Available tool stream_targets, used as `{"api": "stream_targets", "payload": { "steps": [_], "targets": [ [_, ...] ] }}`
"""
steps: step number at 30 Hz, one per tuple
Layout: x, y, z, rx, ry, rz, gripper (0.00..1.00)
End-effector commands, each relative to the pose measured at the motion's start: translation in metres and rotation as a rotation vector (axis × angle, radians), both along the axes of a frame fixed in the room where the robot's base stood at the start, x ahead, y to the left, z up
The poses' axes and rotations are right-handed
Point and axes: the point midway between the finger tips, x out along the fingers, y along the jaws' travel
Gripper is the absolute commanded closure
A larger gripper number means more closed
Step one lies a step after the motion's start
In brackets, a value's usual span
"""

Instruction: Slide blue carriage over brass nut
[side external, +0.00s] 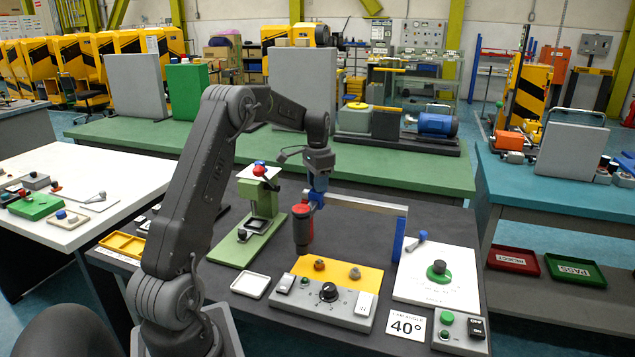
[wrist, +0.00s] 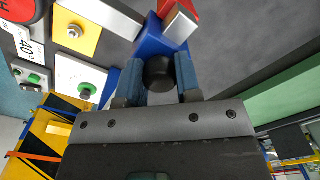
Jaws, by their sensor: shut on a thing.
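The blue carriage (side external: 317,199) sits near the left end of a raised pale rail (side external: 365,204). A red and dark cylindrical tool (side external: 302,228) hangs beside it. My gripper (side external: 318,182) is above the carriage; in the wrist view my gripper (wrist: 160,78) is shut on a black knob (wrist: 159,72) on the blue carriage (wrist: 152,40). The brass nut (side external: 355,272) is on the yellow plate (side external: 338,283), right of the tool; it also shows in the wrist view (wrist: 74,31). A darker reddish nut (side external: 319,264) is left of it, nearer the tool.
A blue post (side external: 399,236) supports the rail's right end. A grey control box (side external: 322,303) with a black dial stands in front of the plate. A white board (side external: 437,290) with a green knob is to the right, behind a "40°" card (side external: 406,325). A green stand (side external: 262,200) is to the left.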

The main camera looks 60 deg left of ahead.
Motion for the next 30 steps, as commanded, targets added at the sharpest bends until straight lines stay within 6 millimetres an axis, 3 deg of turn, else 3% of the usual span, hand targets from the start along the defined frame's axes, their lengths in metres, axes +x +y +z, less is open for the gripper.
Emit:
{"api": "stream_targets", "payload": {
  "steps": [9,17,18,26,30],
  "targets": [
    [0.034,-0.034,0.001,0.000,-0.002,-0.004,1.00],
    [0.036,-0.035,0.001,0.001,-0.002,-0.001,1.00],
    [0.036,-0.035,0.001,0.001,-0.003,-0.001,0.68],
    [0.035,-0.035,0.001,0.000,-0.001,-0.001,0.43],
    [0.035,-0.035,0.000,0.000,-0.001,-0.001,0.43]
  ]
}}
